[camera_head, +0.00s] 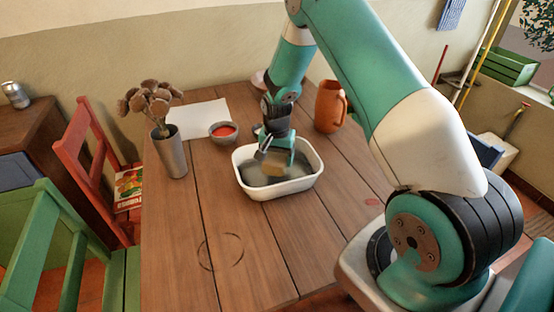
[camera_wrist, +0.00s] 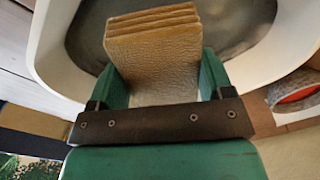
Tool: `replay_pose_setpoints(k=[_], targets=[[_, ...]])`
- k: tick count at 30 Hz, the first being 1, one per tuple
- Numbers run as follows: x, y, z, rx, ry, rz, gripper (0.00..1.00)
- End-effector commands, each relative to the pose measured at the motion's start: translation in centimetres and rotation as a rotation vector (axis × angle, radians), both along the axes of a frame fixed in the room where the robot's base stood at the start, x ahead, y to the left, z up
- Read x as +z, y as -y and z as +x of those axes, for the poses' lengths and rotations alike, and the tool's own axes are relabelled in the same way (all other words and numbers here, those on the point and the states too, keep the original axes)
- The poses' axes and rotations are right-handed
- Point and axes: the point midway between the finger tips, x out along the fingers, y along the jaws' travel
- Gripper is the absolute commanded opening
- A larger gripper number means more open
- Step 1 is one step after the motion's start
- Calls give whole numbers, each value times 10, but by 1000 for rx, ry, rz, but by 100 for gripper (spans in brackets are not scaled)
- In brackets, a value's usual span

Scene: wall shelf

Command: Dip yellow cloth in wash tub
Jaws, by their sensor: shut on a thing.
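The wash tub (camera_head: 309,181) is a white oblong basin with grey water, standing on the wooden table. My gripper (camera_head: 272,163) points down into the tub and is shut on the yellow cloth (camera_head: 271,166). In the wrist view the cloth (camera_wrist: 155,50) is a folded, tan-yellow block between the green fingers of my gripper (camera_wrist: 160,82). The tub's white rim (camera_wrist: 50,50) curves around it there, with the grey water behind the cloth. The cloth's lower end is over or in the water; I cannot tell how deep.
A red-filled bowl (camera_head: 222,132) and white paper (camera_head: 198,118) lie behind the tub. A metal vase (camera_head: 171,155) with dried flowers stands left, and an orange-brown jug (camera_head: 329,108) stands behind right. The table's front (camera_head: 250,260) is clear. A red chair (camera_head: 92,165) and green chair (camera_head: 30,240) stand left.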

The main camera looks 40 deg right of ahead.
Motion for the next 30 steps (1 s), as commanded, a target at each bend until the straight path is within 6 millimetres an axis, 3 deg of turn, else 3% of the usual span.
replay_pose_setpoints(k=[1,16,30], targets=[[12,0,0,0,0,0,55],[75,0,0,0,1,0,55],[78,0,0,0,0,0,55]])
